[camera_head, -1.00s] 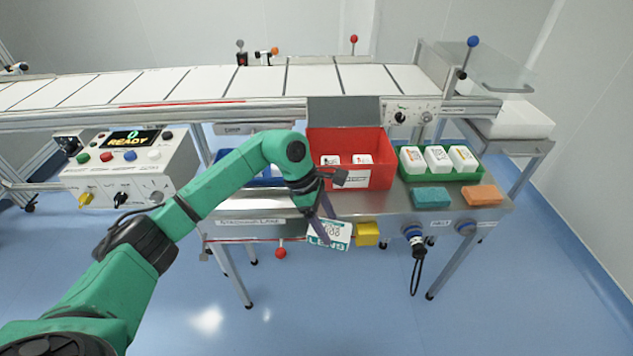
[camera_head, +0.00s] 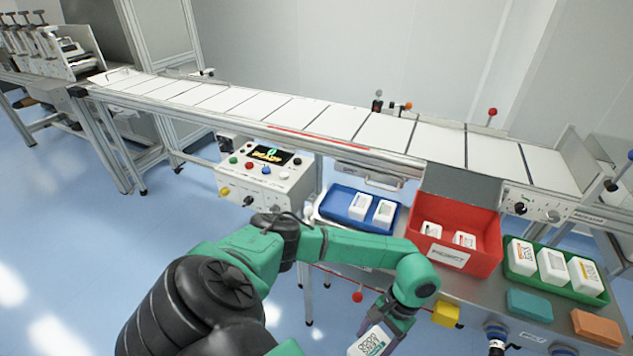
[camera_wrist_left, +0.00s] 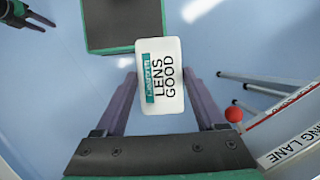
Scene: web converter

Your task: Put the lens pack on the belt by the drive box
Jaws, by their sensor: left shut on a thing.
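The lens pack (camera_head: 370,341) is a small white block with a teal stripe and the words LENS GOOD, clearest in the left wrist view (camera_wrist_left: 162,78). My left gripper (camera_wrist_left: 163,95) is shut on it, one finger at each side. In the head view my left gripper (camera_head: 388,322) holds it low, in front of the bench. The belt (camera_head: 300,112) is a long white segmented surface behind the bench. A grey box with knobs (camera_head: 543,210) is at its front right; I cannot tell if it is the drive box. My right gripper (camera_wrist_left: 27,15) appears open and empty in the wrist view.
A blue tray (camera_head: 335,217) with white packs, a red reject bin (camera_head: 485,258) with a raised grey lid, and a green tray (camera_head: 514,271) with packs line the bench. A READY control box (camera_head: 290,185) stands left. Teal, orange and yellow blocks sit near the front edge.

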